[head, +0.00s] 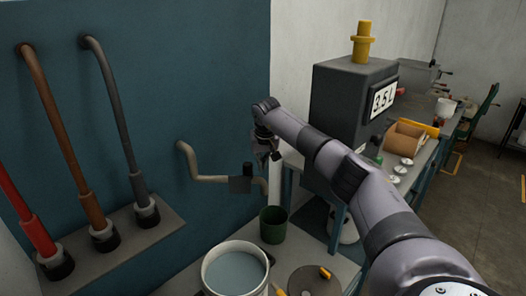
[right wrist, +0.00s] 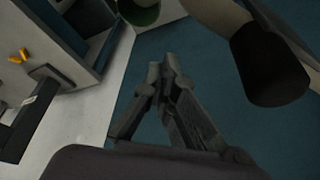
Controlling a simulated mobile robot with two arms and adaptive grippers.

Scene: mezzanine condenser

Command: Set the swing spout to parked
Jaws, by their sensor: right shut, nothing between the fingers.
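The swing spout (head: 208,179) is a beige bent pipe coming out of the blue wall. It carries a dark block with a black knob, and its far end bends down to the right. My right gripper (head: 275,155) is shut and empty, just right of and above the spout's far end, apart from it in the head view. In the right wrist view its fingertips (right wrist: 163,72) are together. A beige pipe with a dark cylinder (right wrist: 268,70), seemingly part of the spout, shows at upper right there. My left gripper is out of view.
A green cup (head: 273,226) and a white bucket of liquid (head: 207,276) stand below the spout. A dark box reading 3.5 L (head: 335,100) stands behind my right arm, beside a cluttered bench.

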